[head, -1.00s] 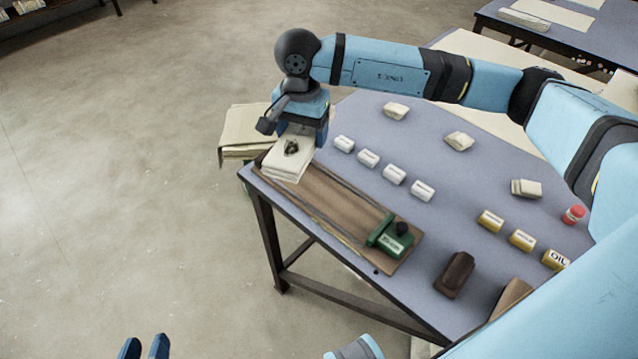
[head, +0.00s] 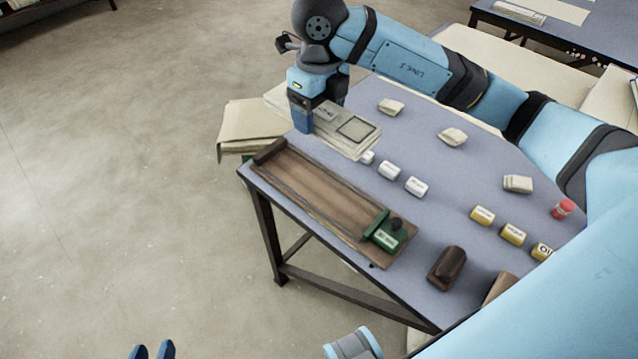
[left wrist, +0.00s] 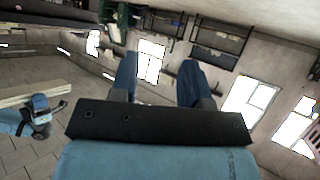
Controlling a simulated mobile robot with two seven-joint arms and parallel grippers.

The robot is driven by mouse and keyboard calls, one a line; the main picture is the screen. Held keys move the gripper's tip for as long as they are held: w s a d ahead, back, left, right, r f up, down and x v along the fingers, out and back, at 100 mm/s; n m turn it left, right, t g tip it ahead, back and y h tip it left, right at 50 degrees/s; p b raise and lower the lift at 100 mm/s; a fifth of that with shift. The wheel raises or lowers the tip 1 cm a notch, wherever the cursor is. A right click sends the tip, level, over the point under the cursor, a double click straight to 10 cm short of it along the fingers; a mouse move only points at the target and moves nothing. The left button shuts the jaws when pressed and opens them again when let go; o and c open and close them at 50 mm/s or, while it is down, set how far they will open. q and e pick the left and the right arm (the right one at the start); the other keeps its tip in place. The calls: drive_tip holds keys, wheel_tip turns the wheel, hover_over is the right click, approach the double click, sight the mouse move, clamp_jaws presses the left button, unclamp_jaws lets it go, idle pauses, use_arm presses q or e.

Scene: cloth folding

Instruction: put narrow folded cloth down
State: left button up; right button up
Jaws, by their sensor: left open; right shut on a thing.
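A flat, pale folded cloth (head: 362,143) with grey markings hangs out to the right from my right gripper (head: 318,122) in the head view. The gripper is shut on its left end. The cloth is over the far left part of the table, behind the wooden board; whether it touches the tabletop I cannot tell. My left gripper (head: 152,351) is at the bottom left of the head view, off the table over the floor. In the left wrist view its two blue fingers (left wrist: 158,78) are apart with nothing between them.
The grey table (head: 440,215) carries a long wooden board (head: 315,200) with a green clamp (head: 389,232), white labelled blocks (head: 416,187), yellow labelled tins (head: 513,233), a red-capped jar (head: 562,209) and a brown block (head: 447,268). A pale cloth stack (head: 247,128) stands beyond the left edge.

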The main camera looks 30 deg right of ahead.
drive_tip(key=b, duration=0.3)
hover_over(319, 189)
wheel_tip(319, 189, down, 14)
drive_tip(key=shift+w+f, duration=0.1)
drive_tip(key=shift+f, duration=0.95)
wheel_tip(319, 189, down, 3)
drive_tip(key=shift+f+b, duration=0.15)
drive_tip(key=shift+b, duration=0.2)
use_arm(q)
drive_tip(key=shift+w+d+r+t+h, duration=0.4)
drive_tip(key=shift+d+r+t, duration=0.15)
drive_tip(key=shift+r, duration=0.1)
drive_tip(key=shift+w+d+r+t+h, duration=0.25)
drive_tip(key=shift+d+r+t+h, duration=0.15)
drive_tip(key=shift+d+r+t, duration=0.15)
use_arm(e)
drive_tip(key=shift+f, duration=0.25)
